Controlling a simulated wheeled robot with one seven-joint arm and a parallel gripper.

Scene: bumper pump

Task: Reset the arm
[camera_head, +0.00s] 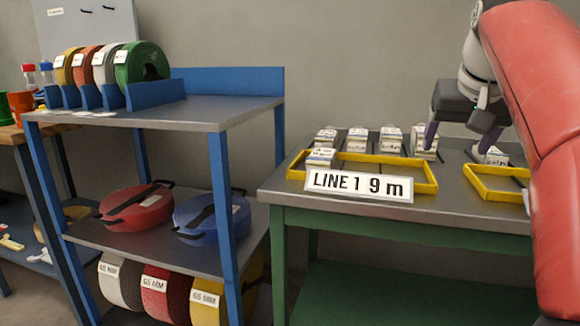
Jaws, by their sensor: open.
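My gripper (459,143) is at the upper right, over the green-legged table (285,196). Its two dark fingers are spread wide and point down, with nothing visible between them. The left finger overlaps a small white labelled box (424,154) in the picture. The right finger tip is close to another small white box (493,157). I cannot tell whether either finger touches a box. The red arm cover at the right edge is mine and hides part of the table.
Yellow frames (412,184) and (482,188) lie on the table; one small box (320,157) is at the left frame. More boxes (391,140) stand behind. A "LINE 1 9 m" sign (358,187) is at the front. A blue rack (205,116) with hose rolls (138,62) stands left.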

